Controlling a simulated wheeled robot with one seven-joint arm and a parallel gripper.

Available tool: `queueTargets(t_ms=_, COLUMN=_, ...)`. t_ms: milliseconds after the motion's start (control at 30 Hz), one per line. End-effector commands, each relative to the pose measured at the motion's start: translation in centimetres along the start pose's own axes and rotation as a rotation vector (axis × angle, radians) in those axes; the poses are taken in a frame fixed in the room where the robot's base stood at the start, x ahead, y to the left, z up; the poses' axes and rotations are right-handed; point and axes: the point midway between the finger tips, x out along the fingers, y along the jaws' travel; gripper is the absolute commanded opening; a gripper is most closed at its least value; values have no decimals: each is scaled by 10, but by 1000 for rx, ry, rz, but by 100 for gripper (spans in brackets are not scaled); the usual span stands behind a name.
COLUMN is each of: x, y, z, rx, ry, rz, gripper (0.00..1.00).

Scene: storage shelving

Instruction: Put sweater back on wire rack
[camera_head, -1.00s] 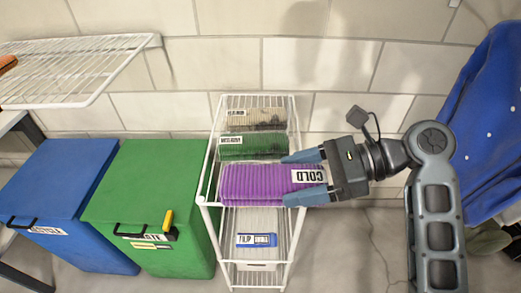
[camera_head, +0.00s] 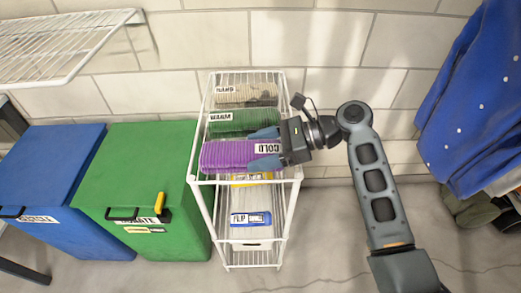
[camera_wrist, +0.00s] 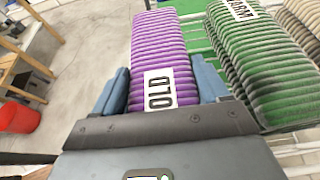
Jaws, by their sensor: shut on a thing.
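A purple ribbed folded sweater (camera_head: 222,156) with a "COLD" label is at the front of the white wire rack's (camera_head: 197,190) top level. My gripper (camera_head: 263,148) is shut on its right end, one finger on each side. The wrist view shows the purple sweater (camera_wrist: 158,45) between the fingers (camera_wrist: 163,88). Behind it on the rack lie a green folded sweater (camera_head: 230,121) labelled "WARM" and a beige one (camera_head: 238,94). The green sweater (camera_wrist: 262,65) is beside the purple one in the wrist view. I cannot tell whether the purple sweater rests on the wires.
Lower in the rack is a pale bin (camera_head: 250,205) with a blue label. A green lidded bin (camera_head: 130,175) and a blue one (camera_head: 50,170) stand left of the rack. A wire shelf (camera_head: 70,45) is at upper left. Blue clothing (camera_head: 480,90) hangs at right.

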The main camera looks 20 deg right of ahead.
Motion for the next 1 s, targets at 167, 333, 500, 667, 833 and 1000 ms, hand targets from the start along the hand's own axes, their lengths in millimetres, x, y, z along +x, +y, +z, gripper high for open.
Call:
queueTargets(t_ms=167, x=0, y=0, z=0, rx=-3, ry=-1, rz=-2, gripper=34)
queueTargets(t_ms=333, x=0, y=0, z=-1, rx=-1, ry=0, rz=-1, gripper=79)
queueTargets(t_ms=500, x=0, y=0, z=-1, rx=-1, ry=0, rz=-1, gripper=95)
queueTargets(t_ms=667, x=0, y=0, z=-1, rx=-1, ry=0, rz=-1, gripper=100)
queueTargets(t_ms=833, x=-1, y=0, z=-1, rx=-1, ry=0, rz=-2, gripper=100)
queueTargets(t_ms=1000, x=-20, y=-1, z=0, rx=-1, ry=0, rz=-4, gripper=100)
